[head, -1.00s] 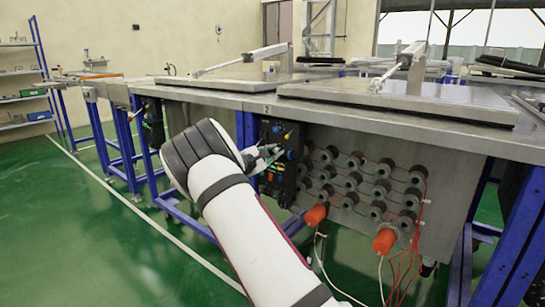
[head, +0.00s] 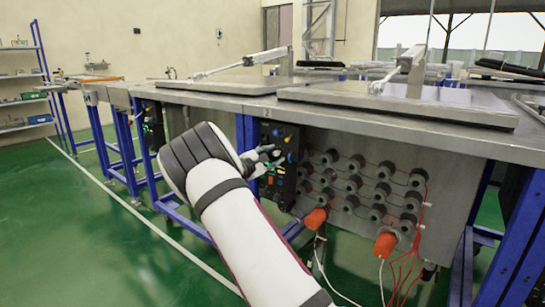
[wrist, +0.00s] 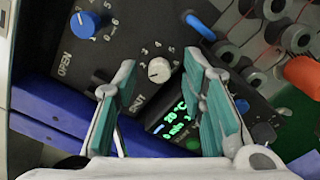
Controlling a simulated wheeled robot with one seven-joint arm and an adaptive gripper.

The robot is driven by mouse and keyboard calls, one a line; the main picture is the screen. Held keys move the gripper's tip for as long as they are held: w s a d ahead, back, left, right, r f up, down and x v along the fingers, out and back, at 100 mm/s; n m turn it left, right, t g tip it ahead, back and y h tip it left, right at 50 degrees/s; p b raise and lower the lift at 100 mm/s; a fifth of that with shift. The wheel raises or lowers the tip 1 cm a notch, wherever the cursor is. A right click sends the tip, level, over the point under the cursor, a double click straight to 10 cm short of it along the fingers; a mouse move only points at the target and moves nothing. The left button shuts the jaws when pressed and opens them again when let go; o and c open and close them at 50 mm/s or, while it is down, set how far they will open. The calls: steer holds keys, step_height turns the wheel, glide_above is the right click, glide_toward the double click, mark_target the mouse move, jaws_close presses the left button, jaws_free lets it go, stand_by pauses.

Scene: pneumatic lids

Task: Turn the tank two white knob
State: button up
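The white knob (wrist: 159,70) sits on a dark control panel (wrist: 125,35), with a dial of numbers around it. My gripper (wrist: 160,62) is open, with one teal-padded finger on each side of the knob in the wrist view. The fingers look apart from the knob; their exact depth to it is hard to tell. In the head view, my gripper (head: 272,160) is at the front of the panel (head: 278,188), below the tank edge marked 2. The white knob cannot be made out there.
A blue knob (wrist: 83,25) is at the upper left of the panel, and a lit green display (wrist: 175,115) lies below the white knob. Grey cylinders (head: 352,182) and orange plugs (head: 316,218) are right of the panel. The metal tabletop (head: 230,98) overhangs above.

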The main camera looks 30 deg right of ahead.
steer(key=v, duration=1.1)
steer(key=shift+a, duration=0.3)
steer(key=shift+s, duration=0.1)
